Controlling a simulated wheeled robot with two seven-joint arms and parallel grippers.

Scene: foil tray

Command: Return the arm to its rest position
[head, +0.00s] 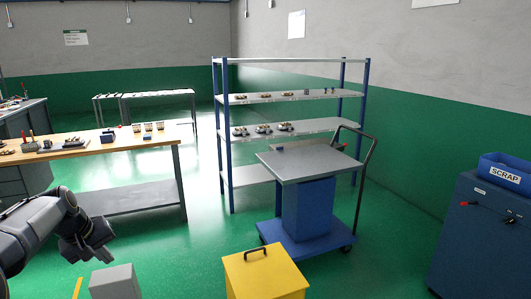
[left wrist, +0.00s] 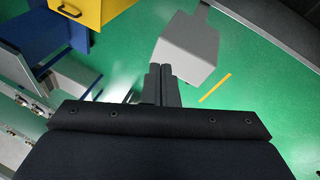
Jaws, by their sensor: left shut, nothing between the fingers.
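My left arm comes in from the left edge of the head view, low in the picture. Its dark gripper (head: 80,256) hangs over the green floor, just above and left of a grey box in the picture. In the left wrist view the two fingers (left wrist: 160,72) are together, with nothing between them. My right gripper shows in neither view. I cannot make out a foil tray.
The grey box (head: 116,283) and a yellow bin (head: 264,275) stand nearby. A wooden-topped bench (head: 95,145) is left, a blue trolley (head: 312,165) centre, shelving (head: 290,98) behind, and a cabinet with a SCRAP bin (head: 507,174) right. Green floor lies between.

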